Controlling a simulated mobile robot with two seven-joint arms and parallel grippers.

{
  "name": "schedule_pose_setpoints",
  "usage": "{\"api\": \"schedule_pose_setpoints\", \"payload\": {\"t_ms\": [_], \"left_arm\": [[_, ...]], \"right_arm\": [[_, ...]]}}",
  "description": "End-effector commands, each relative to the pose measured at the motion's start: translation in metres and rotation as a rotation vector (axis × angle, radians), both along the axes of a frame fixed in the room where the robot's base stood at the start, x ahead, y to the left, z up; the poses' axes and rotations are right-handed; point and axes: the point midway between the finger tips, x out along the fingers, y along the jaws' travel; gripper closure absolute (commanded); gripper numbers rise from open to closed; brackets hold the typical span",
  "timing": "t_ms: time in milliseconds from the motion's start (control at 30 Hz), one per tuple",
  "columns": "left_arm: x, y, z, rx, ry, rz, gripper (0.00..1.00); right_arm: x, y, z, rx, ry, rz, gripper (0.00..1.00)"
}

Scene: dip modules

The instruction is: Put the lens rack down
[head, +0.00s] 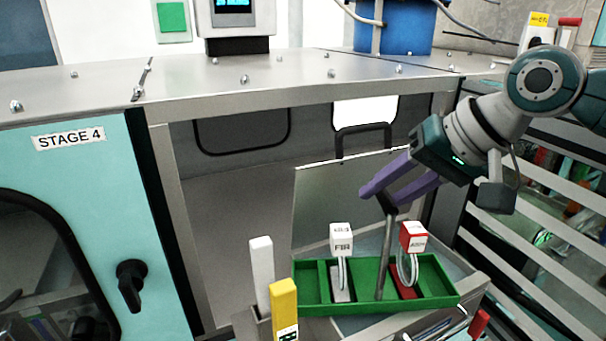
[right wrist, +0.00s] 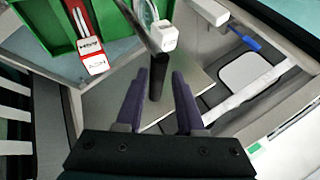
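The lens rack appears to be the green compartmented tray (head: 420,299) with a post (head: 385,255) rising from its middle. It rests, looking level, on a grey surface at the lower right of the head view. A white-tagged item (head: 341,240) and a red-and-white-tagged item (head: 413,238) stand in its compartments. My right gripper (head: 378,193) is at the top of the post. In the right wrist view, the post's dark grip (right wrist: 157,78) lies between the purple fingertips, with a narrow gap visible beside it. My left gripper is out of view.
A white block (head: 262,272) and a yellow block (head: 284,305) stand just left of the rack. A grey panel with a black handle (head: 362,138) is behind it. The turquoise STAGE 4 cabinet (head: 80,190) is at left, slatted shelving (head: 545,235) at right.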

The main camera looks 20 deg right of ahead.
Motion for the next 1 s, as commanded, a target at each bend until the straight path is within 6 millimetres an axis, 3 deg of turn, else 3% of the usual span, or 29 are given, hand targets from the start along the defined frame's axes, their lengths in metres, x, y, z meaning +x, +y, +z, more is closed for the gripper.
{"api": "schedule_pose_setpoints", "payload": {"t_ms": [100,433,567,1000], "left_arm": [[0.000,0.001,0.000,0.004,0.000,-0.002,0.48],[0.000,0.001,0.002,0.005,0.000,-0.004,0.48],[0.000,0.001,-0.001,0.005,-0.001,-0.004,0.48],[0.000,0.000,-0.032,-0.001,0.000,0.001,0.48]], "right_arm": [[0.000,0.000,0.000,0.000,0.000,0.000,0.48],[0.001,0.000,0.007,-0.001,-0.002,0.000,0.48],[-0.005,-0.005,0.019,-0.001,-0.003,-0.001,0.48],[-0.056,-0.034,0.089,-0.003,0.000,-0.001,0.48]]}}
